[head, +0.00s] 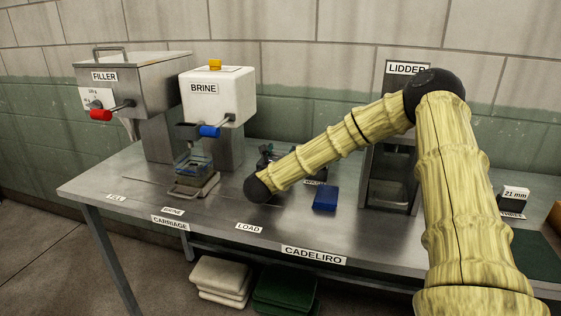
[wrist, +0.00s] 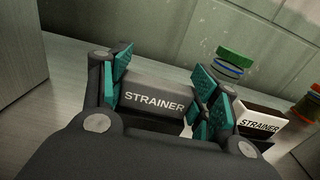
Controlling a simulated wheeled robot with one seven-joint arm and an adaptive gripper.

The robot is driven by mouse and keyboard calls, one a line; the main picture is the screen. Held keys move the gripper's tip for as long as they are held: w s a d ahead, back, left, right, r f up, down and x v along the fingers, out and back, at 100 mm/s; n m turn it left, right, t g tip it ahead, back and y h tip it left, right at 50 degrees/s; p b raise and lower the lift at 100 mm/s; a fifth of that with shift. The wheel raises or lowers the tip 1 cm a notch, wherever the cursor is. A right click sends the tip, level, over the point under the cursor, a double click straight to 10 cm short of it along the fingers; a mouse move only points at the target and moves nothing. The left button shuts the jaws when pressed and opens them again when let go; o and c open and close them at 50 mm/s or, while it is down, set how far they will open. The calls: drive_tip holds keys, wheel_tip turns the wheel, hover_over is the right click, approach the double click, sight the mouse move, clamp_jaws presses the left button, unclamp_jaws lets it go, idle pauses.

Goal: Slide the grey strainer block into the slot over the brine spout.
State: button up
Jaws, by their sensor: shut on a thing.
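The grey strainer block (wrist: 155,98), labelled STRAINER, sits between the teal pads of my gripper (wrist: 163,86) in the wrist view. My gripper is shut on it. A white stand (wrist: 262,124) with a STRAINER label is just right of the fingers. In the head view my forearm largely hides my gripper and the block; only a dark and teal bit of the gripper (head: 266,155) shows behind the forearm. The white BRINE tank (head: 218,95) is left of my gripper, well apart. A dark bracket (head: 187,131) juts out near its blue tap handle (head: 209,131); the slot's inside cannot be made out.
A clear glass container (head: 194,163) stands on the carriage (head: 194,187) below the brine spout. The FILLER (head: 130,85) is far left, the LIDDER (head: 391,140) right. A blue block (head: 325,198) lies on the table (head: 262,212). A stack of coloured discs (wrist: 232,63) stands behind my gripper.

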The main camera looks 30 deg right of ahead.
sight(281, 153)
drive_tip(key=shift+r, duration=0.1)
wheel_tip(281, 153, up, 10)
drive_tip(key=shift+f+b, duration=0.1)
drive_tip(key=shift+b, duration=0.5)
